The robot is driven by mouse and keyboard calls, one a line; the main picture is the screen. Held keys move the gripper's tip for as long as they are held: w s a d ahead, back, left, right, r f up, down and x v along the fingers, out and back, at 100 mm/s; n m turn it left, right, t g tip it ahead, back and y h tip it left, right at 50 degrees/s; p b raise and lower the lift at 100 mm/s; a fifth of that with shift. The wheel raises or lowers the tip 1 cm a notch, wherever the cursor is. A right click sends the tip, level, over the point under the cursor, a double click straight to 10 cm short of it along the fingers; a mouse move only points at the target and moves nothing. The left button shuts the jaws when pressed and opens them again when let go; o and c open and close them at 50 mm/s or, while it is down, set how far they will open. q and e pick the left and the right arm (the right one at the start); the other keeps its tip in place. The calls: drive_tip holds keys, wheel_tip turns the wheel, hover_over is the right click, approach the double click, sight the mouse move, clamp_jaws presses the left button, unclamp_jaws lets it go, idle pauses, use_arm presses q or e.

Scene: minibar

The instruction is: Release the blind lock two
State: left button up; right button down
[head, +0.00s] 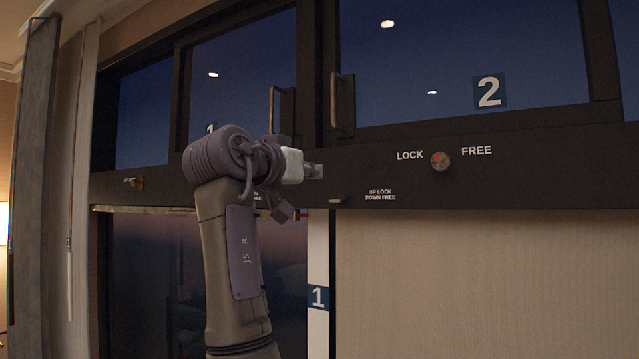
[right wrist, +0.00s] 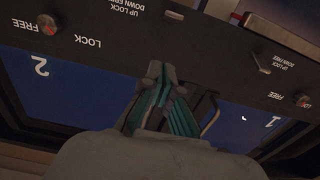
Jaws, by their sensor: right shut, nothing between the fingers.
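In the right wrist view, the picture is upside down; the lever (right wrist: 171,14) shows beyond my fingertips (right wrist: 160,70). My left gripper is not in view.
Two vertical window handles (head: 336,99) stand just above my gripper. The beige blind (head: 480,275) covers the lower right opening. A second lever (right wrist: 262,65) and knob (right wrist: 303,101) belong to side 1.

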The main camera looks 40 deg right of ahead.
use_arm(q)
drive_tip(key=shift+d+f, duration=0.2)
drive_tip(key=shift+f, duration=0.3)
use_arm(e)
drive_tip(key=v, duration=0.3)
drive_tip(key=shift+w, duration=0.1)
drive_tip(key=shift+a, duration=0.15)
